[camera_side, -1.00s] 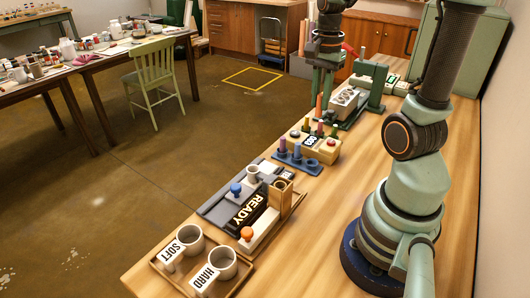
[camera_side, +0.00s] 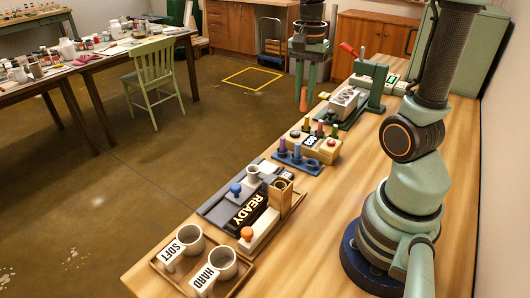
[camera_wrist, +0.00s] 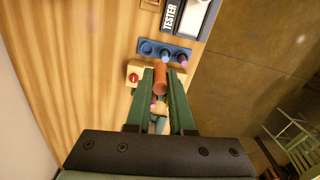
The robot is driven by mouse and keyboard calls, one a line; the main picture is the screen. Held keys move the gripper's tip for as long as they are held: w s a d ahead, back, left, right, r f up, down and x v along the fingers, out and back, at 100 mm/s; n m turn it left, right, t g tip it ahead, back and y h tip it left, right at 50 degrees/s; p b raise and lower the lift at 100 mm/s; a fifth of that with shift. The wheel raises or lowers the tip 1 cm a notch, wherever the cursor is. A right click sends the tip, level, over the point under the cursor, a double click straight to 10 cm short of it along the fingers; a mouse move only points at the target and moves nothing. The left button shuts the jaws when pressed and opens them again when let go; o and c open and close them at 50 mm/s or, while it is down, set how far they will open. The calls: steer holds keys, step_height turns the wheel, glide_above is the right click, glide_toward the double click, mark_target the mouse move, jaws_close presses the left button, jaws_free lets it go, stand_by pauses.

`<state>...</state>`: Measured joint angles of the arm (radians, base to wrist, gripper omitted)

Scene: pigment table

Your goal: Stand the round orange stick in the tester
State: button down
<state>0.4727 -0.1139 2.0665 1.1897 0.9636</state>
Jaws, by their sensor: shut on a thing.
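The round orange stick (camera_side: 303,99) is held between the fingers of my gripper (camera_side: 304,88) in the side view, hanging roughly upright and raised beyond the far left edge of the bench in the picture. In the wrist view the orange stick (camera_wrist: 160,78) shows between the two green fingers of my gripper (camera_wrist: 162,88). The tester, with a black READY panel (camera_side: 253,207), stands nearer the side camera, well apart from the stick. Its TESTER label (camera_wrist: 170,16) shows at the top of the wrist view. Its socket cannot be made out clearly.
A blue rack (camera_side: 293,161) with short pegs stands between the tester and a cream block (camera_side: 326,152) with a dial. A green press (camera_side: 372,80) stands farther back. SOFT (camera_side: 186,245) and HARD (camera_side: 220,266) cups sit in a wooden tray in front. Bench beside my base is clear.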

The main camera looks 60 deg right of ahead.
steer(key=w+a+f+n, duration=0.3)
steer(key=a+n, duration=0.1)
steer(key=a, duration=0.2)
steer(key=w+a+f+n, duration=0.3)
steer(key=w+a, duration=0.1)
steer(key=a, duration=0.2)
steer(key=shift+s+a+f, duration=0.1)
steer(key=shift+f, duration=2.45)
steer(key=shift+s+f, duration=0.1)
steer(key=shift+f, duration=2.4)
steer(key=shift+s+f, duration=0.15)
steer(key=shift+f, duration=0.35)
steer(key=c, duration=0.7)
jaws_free()
step_height(320, 180, up, 14)
steer(key=shift+f, duration=0.25)
